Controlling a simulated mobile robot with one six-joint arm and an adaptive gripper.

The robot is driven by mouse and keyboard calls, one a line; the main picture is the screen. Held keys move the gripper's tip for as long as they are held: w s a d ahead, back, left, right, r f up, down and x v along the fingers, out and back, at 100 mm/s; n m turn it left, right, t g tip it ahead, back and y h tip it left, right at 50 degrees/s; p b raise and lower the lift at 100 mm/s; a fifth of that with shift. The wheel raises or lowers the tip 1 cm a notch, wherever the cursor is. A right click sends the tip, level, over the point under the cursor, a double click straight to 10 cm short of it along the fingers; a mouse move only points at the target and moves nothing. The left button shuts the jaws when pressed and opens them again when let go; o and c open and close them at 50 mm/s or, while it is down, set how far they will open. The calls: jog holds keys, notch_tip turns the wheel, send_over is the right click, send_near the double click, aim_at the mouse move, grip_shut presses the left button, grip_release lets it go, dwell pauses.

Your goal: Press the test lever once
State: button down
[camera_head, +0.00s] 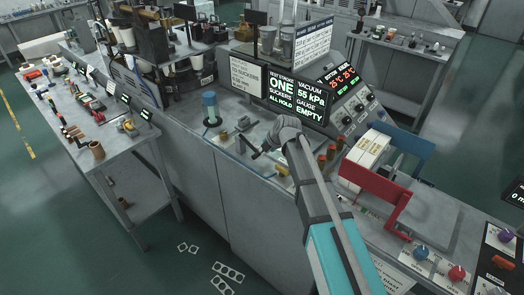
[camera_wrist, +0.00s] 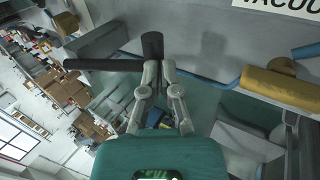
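The black lever, which looks like the test lever, shows in the wrist view as a bar (camera_wrist: 100,65) running left, with an upright round black knob (camera_wrist: 152,45) near its right end. In the head view the dark lever (camera_head: 247,146) stands on the grey bench top. My gripper (camera_wrist: 160,66) has its two fingers close together and seemingly shut, with nothing visible between them. Its fingertips are right at the knob's lower end; I cannot tell whether they touch. In the head view my wrist hides most of my fingers.
A display (camera_head: 296,98) behind the lever reads "TEST STROKE ONE", "SUCKERS ALL HOLD", "VACUUM 55 kPa" and "GAUGE EMPTY". A blue-topped cylinder (camera_head: 210,106) stands left of the lever. A red bracket (camera_head: 375,188) is to the right. A yellow cylinder (camera_wrist: 280,87) shows in the wrist view.

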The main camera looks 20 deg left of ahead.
jog(key=shift+s+a, duration=0.15)
jog(key=shift+s, duration=0.1)
jog(key=shift+r+p, duration=0.35)
jog(key=shift+p, duration=0.15)
jog(key=d+p+v, duration=0.1)
jog(key=p+v, duration=0.9)
jog(key=v, duration=0.3)
jog(key=shift+d+f+p, duration=0.15)
jog(key=shift+d+p, duration=0.05)
jog(key=shift+p, duration=0.1)
dwell(0.8)
